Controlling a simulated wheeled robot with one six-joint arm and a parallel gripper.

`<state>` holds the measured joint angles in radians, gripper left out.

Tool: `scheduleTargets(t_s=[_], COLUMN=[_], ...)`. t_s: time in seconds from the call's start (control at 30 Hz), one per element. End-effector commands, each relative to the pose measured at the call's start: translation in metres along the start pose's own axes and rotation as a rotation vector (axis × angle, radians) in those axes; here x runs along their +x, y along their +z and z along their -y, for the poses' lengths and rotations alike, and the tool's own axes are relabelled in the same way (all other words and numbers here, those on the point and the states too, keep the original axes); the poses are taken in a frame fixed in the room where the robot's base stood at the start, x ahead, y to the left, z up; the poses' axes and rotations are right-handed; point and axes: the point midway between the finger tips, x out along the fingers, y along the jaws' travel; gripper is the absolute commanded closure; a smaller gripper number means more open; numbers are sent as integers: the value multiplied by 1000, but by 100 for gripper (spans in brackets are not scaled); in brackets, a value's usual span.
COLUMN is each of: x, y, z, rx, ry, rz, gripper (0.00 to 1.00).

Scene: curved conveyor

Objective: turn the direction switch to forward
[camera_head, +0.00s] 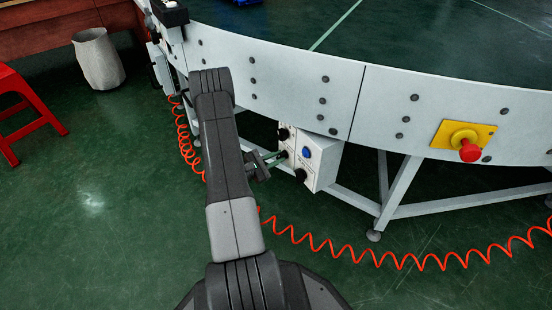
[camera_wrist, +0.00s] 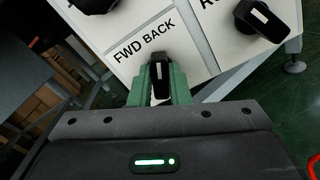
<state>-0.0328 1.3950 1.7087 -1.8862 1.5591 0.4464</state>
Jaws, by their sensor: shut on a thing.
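The direction switch is a black knob (camera_wrist: 160,82) with a white mark, beside the words FWD and BACK on a white panel (camera_wrist: 205,60) in the wrist view. The words slant up to the right. The mark stands upright in the picture, its top end more toward BACK than FWD. My gripper (camera_wrist: 160,88) has a green finger on each side of the knob and is shut on it. In the head view my gripper (camera_head: 279,160) reaches the left face of the white control box (camera_head: 321,162); the gripped knob is hard to make out there.
A second black knob (camera_wrist: 262,20) is close by on the panel. The box also has a blue button (camera_head: 306,153). It hangs under the curved conveyor (camera_head: 290,80). A red emergency button (camera_head: 470,150) is on the right. A coiled orange hose (camera_head: 400,262) runs below.

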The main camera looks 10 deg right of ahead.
Motion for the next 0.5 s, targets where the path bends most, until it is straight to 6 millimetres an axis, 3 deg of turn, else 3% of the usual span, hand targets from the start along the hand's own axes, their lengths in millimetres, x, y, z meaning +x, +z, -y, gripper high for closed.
scheduleTargets(t_s=[0.5], x=[0], y=[0], z=[-2], rx=[-392], ry=[0], rz=[-1], gripper=[100])
